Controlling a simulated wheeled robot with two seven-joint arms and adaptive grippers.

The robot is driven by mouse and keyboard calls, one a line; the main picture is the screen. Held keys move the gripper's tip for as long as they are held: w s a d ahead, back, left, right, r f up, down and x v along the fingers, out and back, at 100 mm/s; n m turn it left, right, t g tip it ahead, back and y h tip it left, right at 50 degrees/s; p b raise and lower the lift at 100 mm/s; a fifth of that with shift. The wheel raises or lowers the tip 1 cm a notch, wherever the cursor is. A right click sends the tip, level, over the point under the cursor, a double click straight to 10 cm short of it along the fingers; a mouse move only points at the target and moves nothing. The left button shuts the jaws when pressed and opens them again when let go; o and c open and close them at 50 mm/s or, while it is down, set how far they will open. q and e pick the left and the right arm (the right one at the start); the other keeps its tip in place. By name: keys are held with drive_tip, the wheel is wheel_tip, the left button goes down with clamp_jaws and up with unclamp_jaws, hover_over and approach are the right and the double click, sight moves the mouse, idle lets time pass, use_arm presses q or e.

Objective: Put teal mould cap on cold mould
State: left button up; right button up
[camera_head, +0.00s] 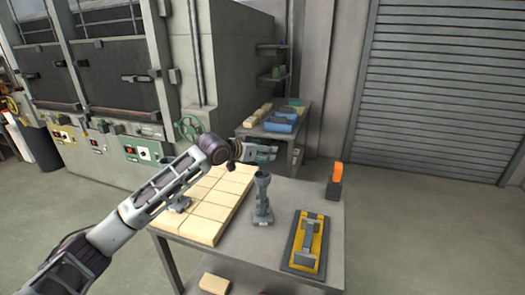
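My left arm comes in from the left, and its gripper (266,153) reaches over the far edge of the work table. The fingers are small and dark here, so I cannot tell whether they are open or hold anything. A grey upright mould (262,196) stands on the table just right of the pale bricks, below and apart from the gripper. A second grey piece (180,204) sits on the bricks, partly hidden by my arm. My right gripper is out of view.
Pale bricks (207,221) cover the table's left half. A yellow and black tool with a grey handle (309,241) and an orange and black item (335,180) are at right. A rear cart holds blue items (282,122). Furnaces with a green handwheel (189,128) stand behind.

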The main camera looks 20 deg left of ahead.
use_arm(q)
drive_tip(key=shift+w, duration=0.1)
drive_tip(key=shift+f, duration=0.15)
drive_tip(key=shift+f+b, duration=2.75)
drive_tip(key=shift+f, duration=0.05)
drive_tip(key=shift+p, duration=0.95)
drive_tip(key=shift+f, duration=0.6)
idle(1.1)
drive_tip(key=o, duration=0.7)
